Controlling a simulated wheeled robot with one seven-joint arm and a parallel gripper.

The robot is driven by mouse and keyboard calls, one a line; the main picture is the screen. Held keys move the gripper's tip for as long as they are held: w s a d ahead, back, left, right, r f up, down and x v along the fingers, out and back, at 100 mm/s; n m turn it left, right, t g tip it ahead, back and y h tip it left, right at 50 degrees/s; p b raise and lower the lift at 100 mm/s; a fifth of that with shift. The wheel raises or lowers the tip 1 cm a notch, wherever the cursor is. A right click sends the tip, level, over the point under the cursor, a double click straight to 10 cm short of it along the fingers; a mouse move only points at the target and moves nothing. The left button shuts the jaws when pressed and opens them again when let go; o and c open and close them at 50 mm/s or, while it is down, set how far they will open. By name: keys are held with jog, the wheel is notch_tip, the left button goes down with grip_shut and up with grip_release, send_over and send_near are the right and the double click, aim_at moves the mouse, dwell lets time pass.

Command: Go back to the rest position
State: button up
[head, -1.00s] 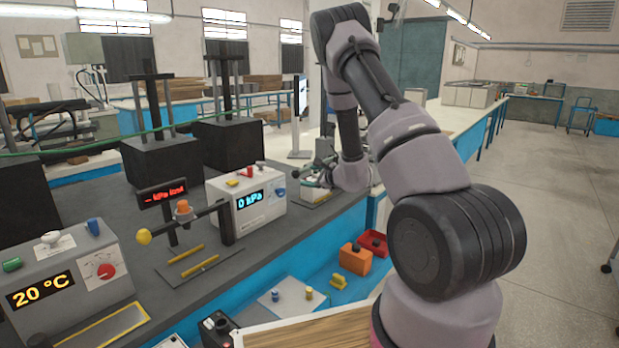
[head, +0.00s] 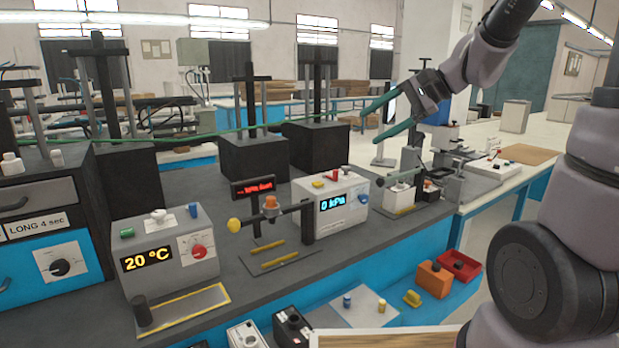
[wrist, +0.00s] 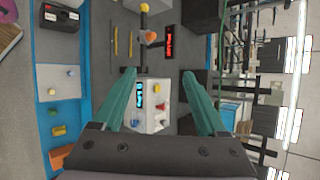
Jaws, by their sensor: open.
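My gripper (head: 378,118) is open and empty, with two long teal fingers. In the head view it is raised in the air above the right part of the dark bench (head: 195,215), pointing left. In the wrist view its fingers (wrist: 158,72) spread apart, and the white box with the blue "0 kPa" display (wrist: 140,120) shows between and beyond them. My arm reaches in from the right of the head view, partly cut off by the frame edges.
The "0 kPa" box (head: 331,212), "20 °C" box (head: 168,258) and a yellow-knobbed stand (head: 307,215) are on the bench. Black blocks with posts (head: 253,155) stand behind. An orange bin (head: 435,279) and red bin (head: 459,265) sit lower right. The air around my gripper looks free.

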jog(key=s+d+r+n+t+h, duration=0.1)
jog(key=s+d+r+n+h, duration=0.1)
jog(key=s+d+h, duration=0.2)
jog(key=s+d+r+n+t+h, duration=0.1)
jog(key=s+d, duration=0.4)
jog(key=s, duration=0.5)
jog(key=r+n+h, duration=0.1)
jog(key=n+h, duration=0.1)
jog(key=shift+s+d+t+h, duration=0.2)
jog(key=shift+d+t+h, duration=0.1)
jog(key=shift+t+h, duration=0.1)
